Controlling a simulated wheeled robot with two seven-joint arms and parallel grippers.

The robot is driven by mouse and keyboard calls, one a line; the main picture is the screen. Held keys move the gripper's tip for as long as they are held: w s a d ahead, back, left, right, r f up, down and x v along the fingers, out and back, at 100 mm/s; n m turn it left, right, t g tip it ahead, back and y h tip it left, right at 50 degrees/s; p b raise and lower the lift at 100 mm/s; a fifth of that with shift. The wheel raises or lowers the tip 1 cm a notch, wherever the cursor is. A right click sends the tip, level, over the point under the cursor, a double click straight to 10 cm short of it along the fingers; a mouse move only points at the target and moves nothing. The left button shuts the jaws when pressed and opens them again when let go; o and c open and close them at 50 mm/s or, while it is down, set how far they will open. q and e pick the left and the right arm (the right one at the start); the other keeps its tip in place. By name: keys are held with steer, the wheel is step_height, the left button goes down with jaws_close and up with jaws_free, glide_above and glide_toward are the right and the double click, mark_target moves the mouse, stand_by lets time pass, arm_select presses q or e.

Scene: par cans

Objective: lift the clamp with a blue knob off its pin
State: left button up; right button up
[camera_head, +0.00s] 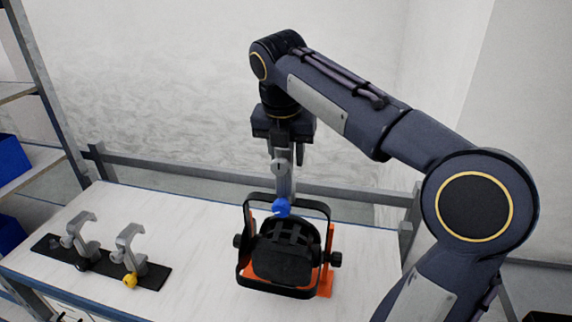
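The clamp with a blue knob (284,184) is grey and upright. Its top is at my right gripper, and its lower end is at the top bar of a black lamp's yoke. Its blue knob (281,207) shows in front of that bar. My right gripper (285,160) points down, with its fingers around the upper part of the clamp. I cannot tell whether they are closed tight on it, or whether the clamp touches the bar. No pin shows under this clamp. My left gripper is not in view.
The black lamp (285,262) sits in an orange stand (325,275) on the white table (200,225). At left, a black strip (152,278) carries a yellow-knobbed clamp (128,245) and a dark-knobbed clamp (78,235). Shelves with blue bins (10,235) stand far left.

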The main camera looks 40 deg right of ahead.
jaws_close()
steer(key=shift+r, duration=0.1)
steer(key=shift+r, duration=0.6)
steer(key=w+a+r+p, duration=0.1)
steer(key=a+r+p, duration=0.3)
steer(key=a+r, duration=0.7)
steer(key=a, duration=0.3)
steer(key=shift+r+p, duration=0.35)
steer(key=shift+f, duration=0.1)
